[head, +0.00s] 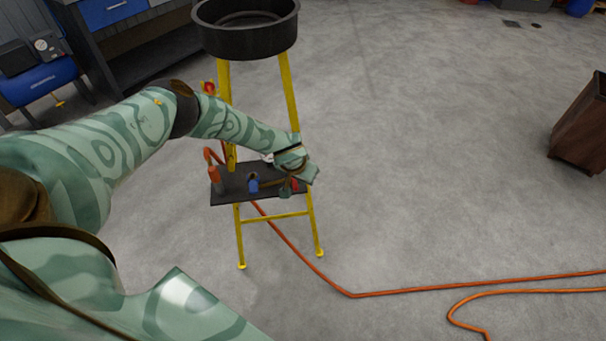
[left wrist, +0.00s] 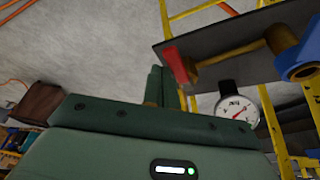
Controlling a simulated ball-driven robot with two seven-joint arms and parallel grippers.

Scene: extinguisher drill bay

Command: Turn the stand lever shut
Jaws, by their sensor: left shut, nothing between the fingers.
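The yellow stand (head: 285,95) stands upright on the floor and has a dark plate (head: 229,190) at mid height. On the plate is a brass pipe (left wrist: 230,55) with a blue fitting (left wrist: 298,62); the blue fitting also shows in the head view (head: 253,186). A red lever (left wrist: 177,63) sits at the pipe's end, and a bit of red shows in the head view (head: 296,185). My left gripper (head: 287,191) is shut and empty at the plate's right end. In the left wrist view its fingers (left wrist: 160,83) are close beside the red lever; I cannot tell whether they touch.
A round gauge (left wrist: 237,109) hangs by the plate. A black pan (head: 248,38) tops the stand. An orange hose (head: 400,291) runs across the floor. A brown bin (head: 580,125) stands far right and a blue compressor (head: 38,82) at left.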

